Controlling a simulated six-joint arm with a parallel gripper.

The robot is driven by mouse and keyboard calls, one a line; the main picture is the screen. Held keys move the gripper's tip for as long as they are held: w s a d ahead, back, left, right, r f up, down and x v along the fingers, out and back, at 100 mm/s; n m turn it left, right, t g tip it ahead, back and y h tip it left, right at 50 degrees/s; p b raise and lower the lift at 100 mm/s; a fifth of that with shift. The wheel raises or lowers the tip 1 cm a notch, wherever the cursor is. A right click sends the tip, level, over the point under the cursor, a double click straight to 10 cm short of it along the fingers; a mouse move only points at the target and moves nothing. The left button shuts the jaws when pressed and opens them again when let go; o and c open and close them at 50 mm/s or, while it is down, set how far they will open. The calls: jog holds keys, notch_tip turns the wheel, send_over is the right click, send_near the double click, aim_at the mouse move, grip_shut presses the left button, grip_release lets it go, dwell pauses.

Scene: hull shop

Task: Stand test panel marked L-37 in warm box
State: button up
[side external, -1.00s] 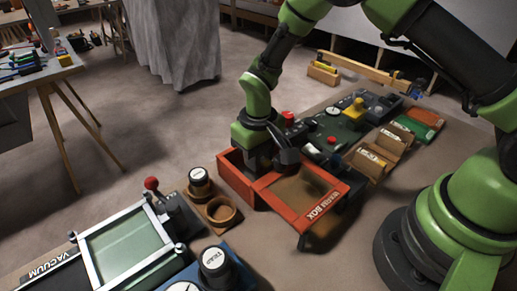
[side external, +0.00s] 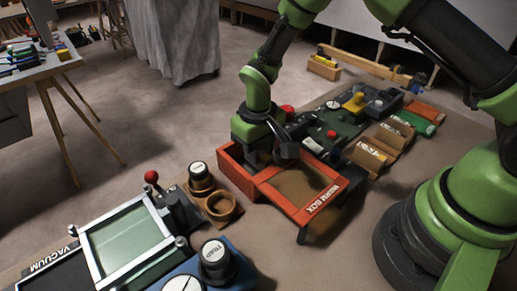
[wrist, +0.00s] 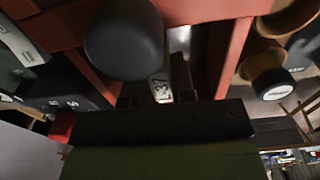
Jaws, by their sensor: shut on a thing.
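The warm box (side external: 236,178) is a red-orange open box in the middle of the bench, with its framed, lettered lid (side external: 312,207) folded out towards the front right. My gripper (wrist: 168,88) points down into the box, between its red walls in the wrist view. It is shut on a narrow panel (wrist: 161,92) whose pale, sideways label seems to read L-37. The panel's lower part is hidden, and I cannot tell whether it touches the box floor. In the side view, the jaws and panel are hidden by the box wall and my wrist.
A vacuum frame (side external: 128,243) with a red-knobbed lever stands at front left. A dark jar (side external: 200,178), a brown ring (side external: 222,208) and a blue unit (side external: 212,282) are near the box. Wooden holders (side external: 372,158) and a control panel lie behind and right.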

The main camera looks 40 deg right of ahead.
jog(key=shift+f, duration=0.55)
jog(key=o, duration=0.9)
jog(key=shift+o, duration=0.2)
jog(key=shift+r, duration=0.1)
notch_tip(320, 180, up, 10)
jog(key=shift+f, duration=0.1)
jog(key=s+d+r+m+t+y, duration=0.1)
jog(key=s+d+r+t, duration=0.1)
jog(key=s+r, duration=0.35)
jog(key=s+d+r+m+t, duration=0.1)
jog(key=s+d+r, duration=0.1)
jog(key=r, duration=0.7)
jog(key=s+d+r+m+t+y, duration=0.1)
jog(key=s+r+t, duration=0.3)
jog(key=s, duration=0.8)
jog(key=shift+d+m, duration=0.4)
jog(key=shift+m, duration=0.1)
